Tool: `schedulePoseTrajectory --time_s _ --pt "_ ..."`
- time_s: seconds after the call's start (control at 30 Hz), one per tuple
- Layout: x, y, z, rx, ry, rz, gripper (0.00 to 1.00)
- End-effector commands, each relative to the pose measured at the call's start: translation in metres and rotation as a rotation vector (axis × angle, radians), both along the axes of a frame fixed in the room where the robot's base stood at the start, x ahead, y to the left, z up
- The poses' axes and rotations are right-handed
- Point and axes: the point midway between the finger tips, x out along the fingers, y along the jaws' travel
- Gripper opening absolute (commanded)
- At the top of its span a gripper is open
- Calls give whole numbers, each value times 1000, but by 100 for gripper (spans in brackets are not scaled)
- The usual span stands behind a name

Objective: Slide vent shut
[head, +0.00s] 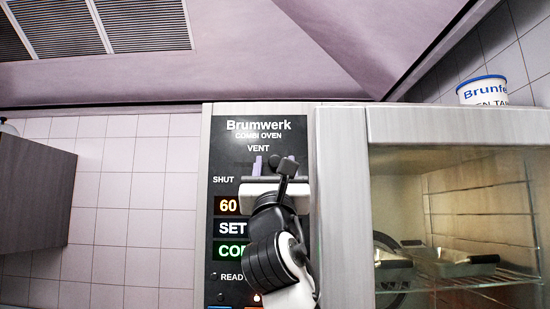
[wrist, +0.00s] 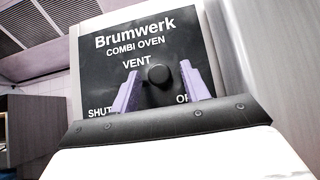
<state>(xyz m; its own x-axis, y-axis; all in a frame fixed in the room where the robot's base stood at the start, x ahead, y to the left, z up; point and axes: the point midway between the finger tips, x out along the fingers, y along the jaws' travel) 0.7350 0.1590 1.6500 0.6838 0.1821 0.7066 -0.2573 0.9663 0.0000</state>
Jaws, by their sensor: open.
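The vent knob (wrist: 158,74) is a round black knob on the oven's dark control panel (wrist: 109,66), below the word VENT. In the wrist view it shows between the SHUT label on the left and a partly covered label starting "OP" on the right. My gripper (wrist: 161,70) is open, with one lavender finger on each side of the knob. A gap shows between knob and fingers; I cannot tell how deep the fingers reach. In the head view my gripper (head: 273,165) is in front of the panel's upper part, and my arm hides the right-hand label. The slot is hidden.
The oven door (head: 340,200) with its glass window is right of the panel, with pans (head: 465,264) on a rack inside. A white tub (head: 482,91) stands on top of the oven. A grey cabinet (head: 35,190) is at the far left, before a tiled wall.

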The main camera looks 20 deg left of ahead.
Motion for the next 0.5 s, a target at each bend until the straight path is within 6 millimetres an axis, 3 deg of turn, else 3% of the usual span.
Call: schedulePoseTrajectory --time_s 0.3,0.5 --pt "1 1 1 0 -1 1 44" --pt "1 1 1 0 -1 1 18"
